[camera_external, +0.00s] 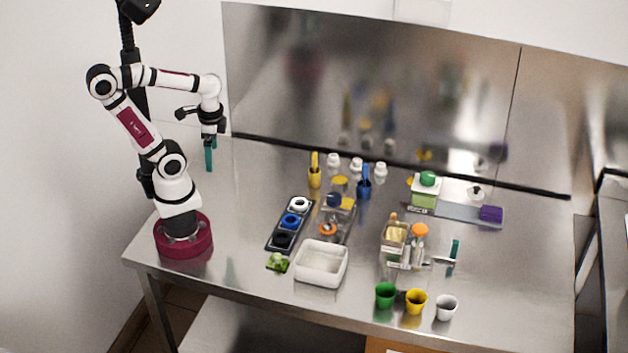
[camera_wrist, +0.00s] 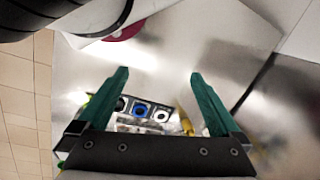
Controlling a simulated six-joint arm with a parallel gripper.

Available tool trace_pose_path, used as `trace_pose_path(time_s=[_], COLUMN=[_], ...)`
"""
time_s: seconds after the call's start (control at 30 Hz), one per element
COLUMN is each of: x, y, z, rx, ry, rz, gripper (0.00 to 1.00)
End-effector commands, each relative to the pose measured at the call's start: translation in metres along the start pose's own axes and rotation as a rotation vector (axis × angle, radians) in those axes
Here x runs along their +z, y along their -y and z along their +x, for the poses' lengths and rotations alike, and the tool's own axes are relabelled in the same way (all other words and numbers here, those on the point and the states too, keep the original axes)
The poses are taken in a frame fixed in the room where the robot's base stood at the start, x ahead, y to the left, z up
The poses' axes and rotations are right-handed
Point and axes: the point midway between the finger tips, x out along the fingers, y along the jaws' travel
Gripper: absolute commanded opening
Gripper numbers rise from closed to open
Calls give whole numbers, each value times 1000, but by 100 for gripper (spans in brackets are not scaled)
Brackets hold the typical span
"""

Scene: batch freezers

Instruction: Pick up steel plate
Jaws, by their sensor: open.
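I cannot tell for certain which thing is the steel plate. A flat grey strip (camera_external: 460,212) lies at the back right of the metal table, with a green-and-white container (camera_external: 425,190) at its left end and a purple block (camera_external: 491,214) at its right end. My gripper (camera_external: 210,156) hangs over the table's left part, far from that strip, fingers pointing down. In the wrist view, my gripper (camera_wrist: 158,76) shows two green fingers spread apart with nothing between them. The strip cannot be made out there.
A black holder (camera_external: 272,243) with white, blue and black rings, a white bin (camera_external: 321,264), coloured cups (camera_external: 416,301) and several bottles crowd the table's middle and right. A steel wall panel (camera_external: 370,80) stands behind. The table's left part is clear.

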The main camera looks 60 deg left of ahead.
Motion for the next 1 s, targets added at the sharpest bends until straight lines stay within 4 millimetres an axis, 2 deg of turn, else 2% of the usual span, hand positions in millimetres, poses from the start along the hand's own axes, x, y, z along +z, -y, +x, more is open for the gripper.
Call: trace_pose_path(time_s=[0.37, 0.43, 0.47, 0.57, 0.6, 0.67, 0.7, 0.8, 0.83, 0.93, 1.0], x=[0, -12, -24, -87, -112, -144, -160, -180, -183, -187, -188], y=[0, -3, -6, -39, -60, -98, -123, -171, -179, -189, -191], z=[0, -1, -2, -4, -3, 1, 5, 14, 17, 34, 54], rx=[0, 5, 10, 26, 27, 26, 22, 10, 8, 6, 8], ry=[0, -7, -16, -63, -86, -119, -139, -173, -179, -183, -181], rz=[2, 95, 192, 707, 934, 1256, 1442, 1763, 1815, 1877, 1874], gripper=[100, 100, 100, 100, 100, 100, 100, 100, 100, 100, 100])
